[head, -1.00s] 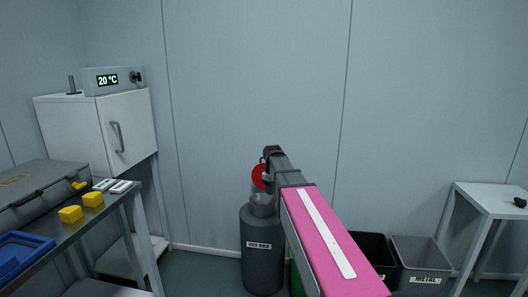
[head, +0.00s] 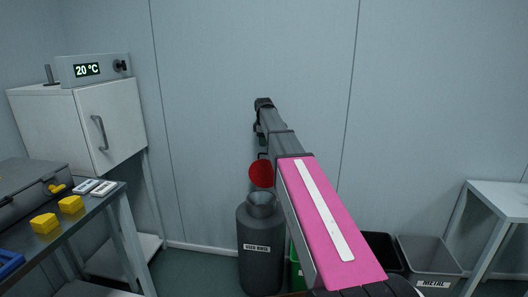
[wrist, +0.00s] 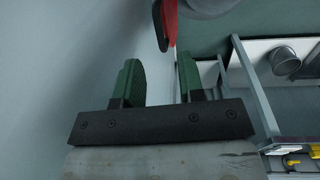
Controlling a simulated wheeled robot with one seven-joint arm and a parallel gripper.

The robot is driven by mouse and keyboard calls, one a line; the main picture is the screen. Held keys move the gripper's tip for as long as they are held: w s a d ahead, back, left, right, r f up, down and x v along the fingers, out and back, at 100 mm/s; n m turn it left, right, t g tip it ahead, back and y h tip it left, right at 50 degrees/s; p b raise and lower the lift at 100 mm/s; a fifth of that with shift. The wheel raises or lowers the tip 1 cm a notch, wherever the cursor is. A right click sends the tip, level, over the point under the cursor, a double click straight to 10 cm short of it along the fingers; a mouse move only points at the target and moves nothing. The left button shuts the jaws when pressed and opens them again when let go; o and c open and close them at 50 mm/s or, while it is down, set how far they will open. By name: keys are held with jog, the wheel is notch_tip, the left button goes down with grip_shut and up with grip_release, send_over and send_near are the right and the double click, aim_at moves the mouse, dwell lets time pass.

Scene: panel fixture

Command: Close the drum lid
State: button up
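The drum (head: 260,250) is a dark grey can labelled "USED RINSE", with a grey funnel mouth (head: 261,203) on top. Its red round lid (head: 261,174) stands open, upright behind the funnel mouth. In the wrist view the lid (wrist: 166,24) is seen nearly edge-on at the top, beyond the fingertips. My gripper (head: 259,133) is above the lid in the head view, partly hidden by my arm. In the wrist view my gripper (wrist: 160,75) has its two green fingers apart with nothing between them. I cannot tell whether a finger touches the lid.
A bench (head: 92,213) with yellow blocks and a grey case is at left, beside a white cabinet (head: 110,128). Grey bin (head: 430,262) labelled "METAL", a black bin (head: 383,250) and a green bin (head: 296,270) stand right of the drum. A white table is far right.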

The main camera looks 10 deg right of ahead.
jog(key=shift+w+d+f, duration=0.1)
jog(key=shift+w+f, duration=0.05)
jog(key=shift+f, duration=1.25)
jog(key=shift+w+f, duration=0.1)
jog(key=shift+f, duration=1.25)
grip_shut()
